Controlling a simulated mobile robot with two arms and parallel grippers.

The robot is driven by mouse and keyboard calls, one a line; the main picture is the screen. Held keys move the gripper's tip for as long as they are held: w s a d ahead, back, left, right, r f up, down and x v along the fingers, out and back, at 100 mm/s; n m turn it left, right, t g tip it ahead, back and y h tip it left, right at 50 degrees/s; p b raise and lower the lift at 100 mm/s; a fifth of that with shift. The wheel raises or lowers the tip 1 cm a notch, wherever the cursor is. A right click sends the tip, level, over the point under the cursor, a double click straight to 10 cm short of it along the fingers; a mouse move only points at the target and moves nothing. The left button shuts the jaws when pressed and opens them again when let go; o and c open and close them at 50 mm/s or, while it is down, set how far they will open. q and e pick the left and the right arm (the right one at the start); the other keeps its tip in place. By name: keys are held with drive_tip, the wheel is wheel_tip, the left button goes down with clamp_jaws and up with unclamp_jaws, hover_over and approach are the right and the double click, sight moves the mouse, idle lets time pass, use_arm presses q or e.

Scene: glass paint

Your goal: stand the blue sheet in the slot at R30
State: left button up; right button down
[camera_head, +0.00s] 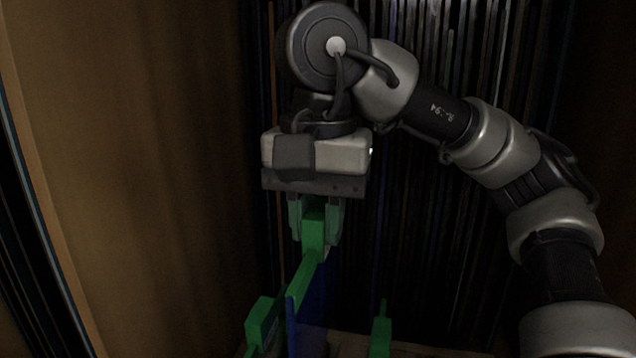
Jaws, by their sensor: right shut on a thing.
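My right gripper (316,238) points down in the middle of the view, shut on a green holder (305,270). The blue sheet (308,312) stands upright below, seen nearly edge-on, next to the green holder's long bar. Its lower end is cut off by the bottom of the picture. The slot at R30 cannot be made out; no label is readable. My left gripper is not in view.
A dense row of thin upright sheets (470,60) fills the dark rack behind my right arm. A brown wooden panel (150,150) stands on the left, with more dark sheet edges (35,240) beyond it. A small green piece (380,338) shows at the bottom.

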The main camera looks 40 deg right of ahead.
sight(318, 329)
wheel_tip(318, 329, down, 13)
drive_tip(key=b, duration=1)
drive_tip(key=shift+r+b, duration=0.1)
drive_tip(key=shift+b, duration=0.25)
drive_tip(key=shift+f+b, duration=0.55)
drive_tip(key=shift+f, duration=0.65)
drive_tip(key=c, duration=0.9)
unclamp_jaws()
drive_tip(key=shift+o, duration=0.4)
drive_tip(key=o, duration=0.5)
drive_tip(key=shift+r, duration=0.1)
